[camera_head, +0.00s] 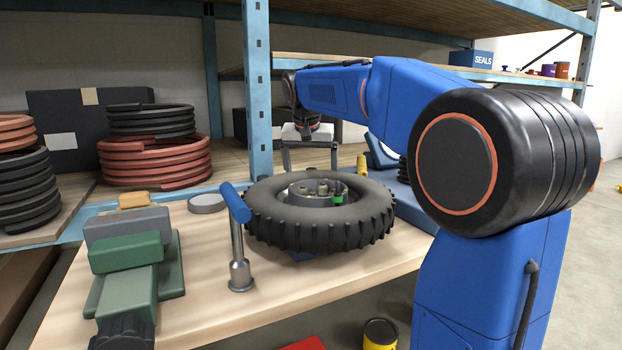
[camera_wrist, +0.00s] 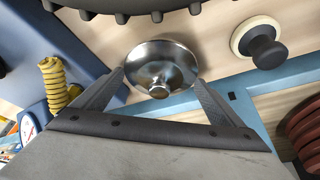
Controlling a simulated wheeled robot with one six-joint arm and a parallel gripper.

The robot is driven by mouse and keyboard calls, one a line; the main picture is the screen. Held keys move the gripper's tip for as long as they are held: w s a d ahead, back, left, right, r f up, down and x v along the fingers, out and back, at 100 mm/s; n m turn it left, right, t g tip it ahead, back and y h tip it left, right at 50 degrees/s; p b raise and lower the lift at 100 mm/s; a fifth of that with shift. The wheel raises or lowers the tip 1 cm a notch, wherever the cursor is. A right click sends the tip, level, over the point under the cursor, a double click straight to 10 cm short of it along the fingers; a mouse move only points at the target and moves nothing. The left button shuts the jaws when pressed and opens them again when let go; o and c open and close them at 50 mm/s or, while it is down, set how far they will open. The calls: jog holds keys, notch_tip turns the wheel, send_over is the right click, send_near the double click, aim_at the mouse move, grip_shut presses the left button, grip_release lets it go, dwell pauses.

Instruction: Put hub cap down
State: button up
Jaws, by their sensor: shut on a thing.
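A shiny metal hub cap (camera_wrist: 160,62), round with a small knob in its middle, sits between the two fingers in the wrist view. My gripper (camera_wrist: 160,80) is shut on it, with a finger at each side. In the head view my gripper (camera_head: 309,168) hangs just behind the wheel, fingers pointing down. The hub cap cannot be made out there. Whether it touches the bench top (camera_wrist: 205,35) below is unclear.
A black knobbed tyre on a hub (camera_head: 275,232) fills the bench's middle. A blue-handled tool (camera_head: 237,240), a green vise (camera_head: 128,275) and a grey disc (camera_head: 206,203) stand left. A black knob on a cream disc (camera_wrist: 262,48) and a yellow coiled hose (camera_wrist: 55,82) flank the gripper.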

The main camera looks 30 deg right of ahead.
jog(key=shift+f, duration=0.8)
jog(key=o, duration=0.8)
jog(key=shift+f, duration=0.1)
jog(key=v, duration=1.2)
jog(key=shift+s, duration=0.1)
